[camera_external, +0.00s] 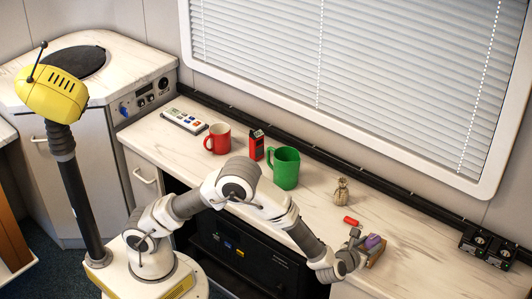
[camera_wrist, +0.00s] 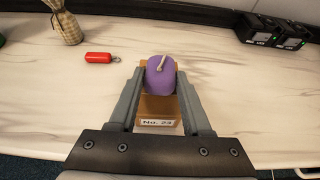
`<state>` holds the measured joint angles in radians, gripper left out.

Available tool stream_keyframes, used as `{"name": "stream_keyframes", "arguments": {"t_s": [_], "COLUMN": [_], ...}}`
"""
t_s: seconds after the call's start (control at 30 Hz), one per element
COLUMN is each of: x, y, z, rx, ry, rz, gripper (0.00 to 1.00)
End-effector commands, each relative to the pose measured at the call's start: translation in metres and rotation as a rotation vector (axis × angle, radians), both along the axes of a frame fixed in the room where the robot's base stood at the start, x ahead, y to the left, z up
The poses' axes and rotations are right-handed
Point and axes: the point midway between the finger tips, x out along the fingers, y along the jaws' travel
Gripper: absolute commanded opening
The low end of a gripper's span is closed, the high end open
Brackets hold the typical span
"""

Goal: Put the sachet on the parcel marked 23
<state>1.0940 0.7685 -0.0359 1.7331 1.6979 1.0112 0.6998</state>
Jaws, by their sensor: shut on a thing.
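The purple sachet (camera_wrist: 159,84), a rounded soft-looking thing with a pale tie on top, sits between the fingers of my gripper (camera_wrist: 161,76), which is shut on it. It also shows in the external view (camera_external: 374,241). The parcel (camera_wrist: 158,107), a small brown block with a white label reading "No. 23", lies directly under and in front of the sachet. Its edge shows in the external view (camera_external: 378,255). The sachet is over the parcel's far part; whether it touches the parcel I cannot tell. My gripper (camera_external: 366,241) is low over the worktop.
A red key fob (camera_wrist: 98,58) and a tied beige pouch (camera_external: 341,191) lie left of the parcel. A green mug (camera_external: 285,168), red device (camera_external: 256,145), red mug (camera_external: 217,138) and remote (camera_external: 184,121) stand farther left. Black boxes (camera_external: 487,247) sit at right. Bare worktop surrounds the parcel.

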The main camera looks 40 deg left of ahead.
Motion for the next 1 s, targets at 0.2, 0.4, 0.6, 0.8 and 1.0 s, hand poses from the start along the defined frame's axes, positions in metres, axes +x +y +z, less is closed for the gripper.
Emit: {"name": "stream_keyframes", "arguments": {"t_s": [0.2, 0.4, 0.6, 0.8, 1.0], "x": [0.0, 0.0, 0.0, -0.02, -0.062], "y": [0.0, 0.0, 0.0, -0.001, -0.001], "z": [-0.003, -0.003, -0.001, 0.011, 0.029], "rx": [0.0, 0.0, 0.0, 0.0, 0.0], "ry": [0.0, 0.0, 0.0, 0.001, 0.001], "rz": [0.0, 0.0, 0.0, -0.004, -0.004], "gripper": [0.65, 0.79, 0.79, 0.79, 0.79]}}
